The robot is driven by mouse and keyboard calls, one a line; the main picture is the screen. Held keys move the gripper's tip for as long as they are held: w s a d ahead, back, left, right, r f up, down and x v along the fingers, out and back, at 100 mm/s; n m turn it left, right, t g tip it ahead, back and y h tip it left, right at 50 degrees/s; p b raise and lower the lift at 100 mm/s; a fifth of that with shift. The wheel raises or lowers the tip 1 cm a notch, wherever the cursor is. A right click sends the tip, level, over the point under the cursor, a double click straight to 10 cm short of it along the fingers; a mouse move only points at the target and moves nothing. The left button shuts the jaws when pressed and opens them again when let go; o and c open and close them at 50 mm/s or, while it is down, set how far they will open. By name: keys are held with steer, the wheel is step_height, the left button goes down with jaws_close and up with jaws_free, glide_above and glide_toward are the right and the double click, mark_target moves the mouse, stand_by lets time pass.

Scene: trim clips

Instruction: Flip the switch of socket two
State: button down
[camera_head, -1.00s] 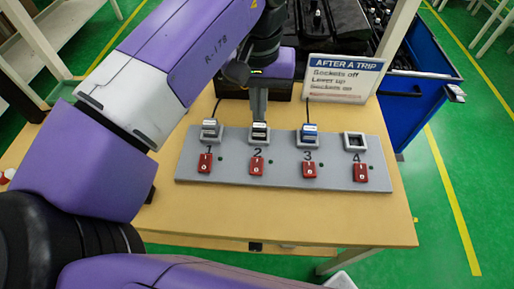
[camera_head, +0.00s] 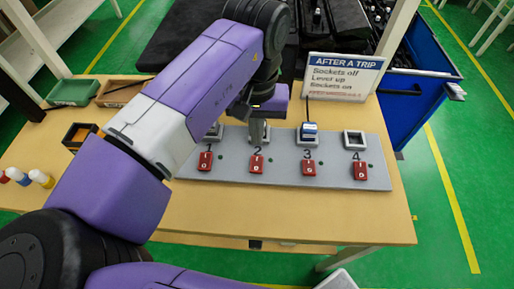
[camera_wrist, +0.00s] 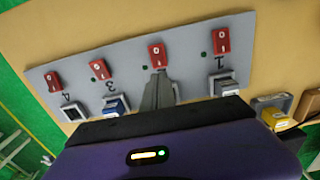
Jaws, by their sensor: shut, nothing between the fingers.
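The grey socket panel (camera_head: 330,178) lies on the wooden table, with sockets numbered 1 to 4. Socket two's red rocker switch (camera_head: 256,166) sits below its printed 2; the switch also shows in the wrist view (camera_wrist: 157,55). My gripper (camera_head: 258,143) is shut and empty, pointing down over socket two, just behind the number. In the wrist view my shut fingers (camera_wrist: 158,78) end close to the near edge of switch two; I cannot tell whether they touch it. Socket two itself is mostly hidden behind my fingers.
Red switches one (camera_head: 205,161), three (camera_head: 309,169) and four (camera_head: 361,172) sit either side. A blue plug (camera_head: 309,131) is in socket three; socket four (camera_head: 354,140) is empty. A sign (camera_head: 343,76) stands behind the panel. The table front is clear.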

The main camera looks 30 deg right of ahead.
mark_target(257, 157)
step_height(257, 157, down, 7)
steer(key=shift+r, duration=0.1)
steer(key=shift+f+p, duration=0.2)
steer(key=shift+p, duration=0.1)
steer(key=shift+r, duration=0.1)
stand_by(0.5)
steer(key=shift+s+a+r+p, duration=0.3)
steer(key=shift+s+a+p, duration=0.1)
steer(key=shift+s+p, duration=0.2)
steer(key=shift+w+r+p, duration=0.15)
steer(key=shift+r+p, duration=0.25)
step_height(257, 157, up, 13)
steer(key=w+d+p, duration=0.1)
steer(key=w, duration=0.1)
steer(key=shift+d+p, duration=0.3)
steer(key=shift+d, duration=0.05)
steer(key=shift+f, duration=0.1)
